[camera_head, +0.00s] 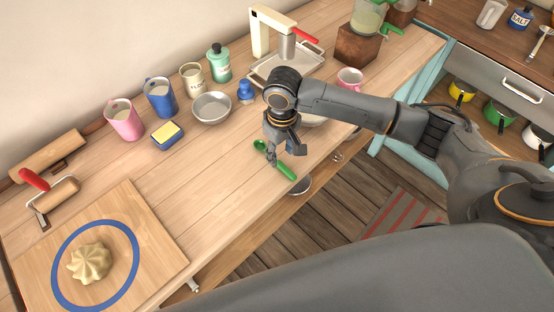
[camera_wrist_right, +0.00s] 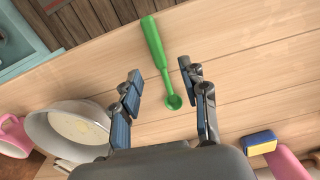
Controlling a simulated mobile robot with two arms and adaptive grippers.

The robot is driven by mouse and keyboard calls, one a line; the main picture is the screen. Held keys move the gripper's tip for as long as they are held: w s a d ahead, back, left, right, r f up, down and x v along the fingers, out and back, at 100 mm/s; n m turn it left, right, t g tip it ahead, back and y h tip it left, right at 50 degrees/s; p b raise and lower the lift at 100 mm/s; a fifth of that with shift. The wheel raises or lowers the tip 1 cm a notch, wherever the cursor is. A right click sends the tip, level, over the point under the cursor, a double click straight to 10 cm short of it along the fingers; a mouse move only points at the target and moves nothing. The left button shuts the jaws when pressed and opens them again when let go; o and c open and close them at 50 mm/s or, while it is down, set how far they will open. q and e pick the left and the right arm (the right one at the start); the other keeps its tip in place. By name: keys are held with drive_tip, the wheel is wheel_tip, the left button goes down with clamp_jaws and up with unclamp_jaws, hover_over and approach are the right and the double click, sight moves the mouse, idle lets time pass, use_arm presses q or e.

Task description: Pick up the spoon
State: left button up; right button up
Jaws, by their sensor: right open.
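The green spoon (camera_head: 286,171) lies on the wooden counter near its front edge, below my right gripper (camera_head: 276,154). In the right wrist view the spoon (camera_wrist_right: 156,49) shows whole, with its small round bowl toward the gripper and its handle pointing away to the counter's edge. My right gripper (camera_wrist_right: 160,95) is open, and the spoon's bowl end lies in the gap between its two fingers in that picture. The fingers appear apart from the spoon. In the head view the gripper hides part of the spoon's middle. My left gripper is not in view.
A bowl (camera_wrist_right: 75,128) with pale contents stands near the right gripper. A metal bowl (camera_head: 211,107), a blue shaker-like object (camera_head: 245,91) and a sponge (camera_head: 167,134) stand farther left. A cutting board (camera_head: 158,233) with dough lies at the left. The counter left of the spoon is clear.

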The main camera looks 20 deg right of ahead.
sight(282, 165)
drive_tip(key=shift+f, duration=0.4)
wheel_tip(282, 165, down, 4)
drive_tip(key=shift+s+d+r+p, duration=0.1)
drive_tip(key=shift+d+r+p, duration=0.1)
drive_tip(key=shift+p, duration=0.7)
drive_tip(key=shift+f, duration=0.4)
drive_tip(key=shift+c, duration=0.2)
clamp_jaws()
